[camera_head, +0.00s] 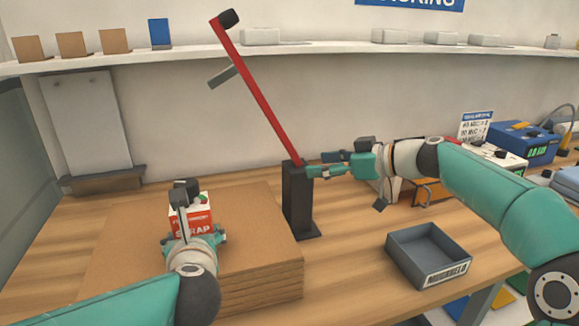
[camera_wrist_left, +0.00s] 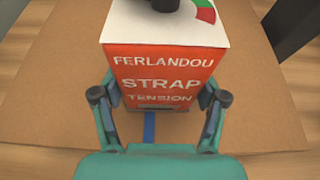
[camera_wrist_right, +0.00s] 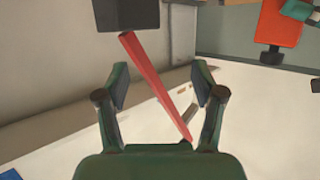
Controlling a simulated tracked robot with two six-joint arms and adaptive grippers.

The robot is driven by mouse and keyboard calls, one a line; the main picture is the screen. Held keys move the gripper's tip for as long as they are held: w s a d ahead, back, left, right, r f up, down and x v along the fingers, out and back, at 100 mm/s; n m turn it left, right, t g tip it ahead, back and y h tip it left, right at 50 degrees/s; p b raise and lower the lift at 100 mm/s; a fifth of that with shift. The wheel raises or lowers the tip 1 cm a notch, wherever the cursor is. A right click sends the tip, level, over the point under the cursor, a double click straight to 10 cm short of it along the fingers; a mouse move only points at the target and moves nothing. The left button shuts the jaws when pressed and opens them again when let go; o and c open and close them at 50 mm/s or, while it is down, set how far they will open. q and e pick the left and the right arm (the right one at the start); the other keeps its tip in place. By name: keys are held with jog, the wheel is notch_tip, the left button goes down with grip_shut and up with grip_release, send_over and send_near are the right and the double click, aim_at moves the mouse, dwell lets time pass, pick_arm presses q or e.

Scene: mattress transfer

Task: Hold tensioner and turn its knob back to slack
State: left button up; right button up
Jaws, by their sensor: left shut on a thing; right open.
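The tensioner is an orange-red and white box (camera_wrist_left: 160,72) lettered FERLANDOU STRAP TENSION. It has a black knob (camera_wrist_left: 165,4) and a green-and-red dial (camera_wrist_left: 205,11) on its white top. In the head view the tensioner (camera_head: 204,214) is at the cardboard stack, partly hidden by my left wrist. My left gripper (camera_wrist_left: 160,97) is shut on its two sides. The knob is cut off at the top of the left wrist view. My right gripper (camera_head: 316,165) is open and empty, beside the black post (camera_head: 297,200), well to the right of the tensioner.
A long red lever (camera_head: 255,90) rises left from the post; it also crosses the right wrist view (camera_wrist_right: 155,85). The cardboard stack (camera_head: 265,262) fills the left-centre table. A grey tray (camera_head: 408,243) stands right of the post. A blue device (camera_head: 525,140) stands at the far right.

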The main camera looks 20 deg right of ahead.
pick_arm(q)
jog(key=shift+w, duration=0.1)
pick_arm(e)
jog(key=n+g+y, duration=0.2)
jog(key=n+g, duration=0.2)
send_near(190, 183)
jog(key=x, duration=1.1)
jog(key=shift+c, duration=0.4)
